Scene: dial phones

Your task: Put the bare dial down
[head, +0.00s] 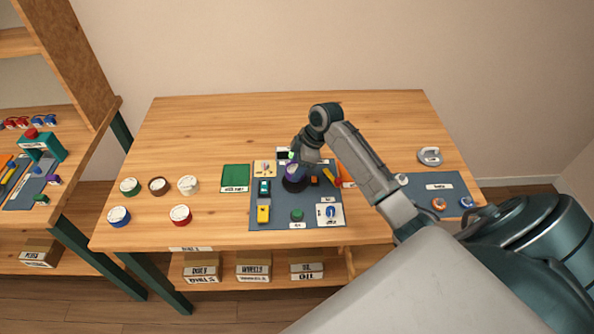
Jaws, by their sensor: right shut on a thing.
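My right gripper (296,166) comes down over the dark grey mat (257,191) in the middle of the table. It is shut on a small dark round piece with a purple tint (294,183), which appears to be the bare dial. The jaws hide part of it, and I cannot tell whether it touches the mat. A green square mat (235,177) lies just left of the grey mat. My left gripper is not in view.
Another mat (445,183) is at right. The table's back is clear.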

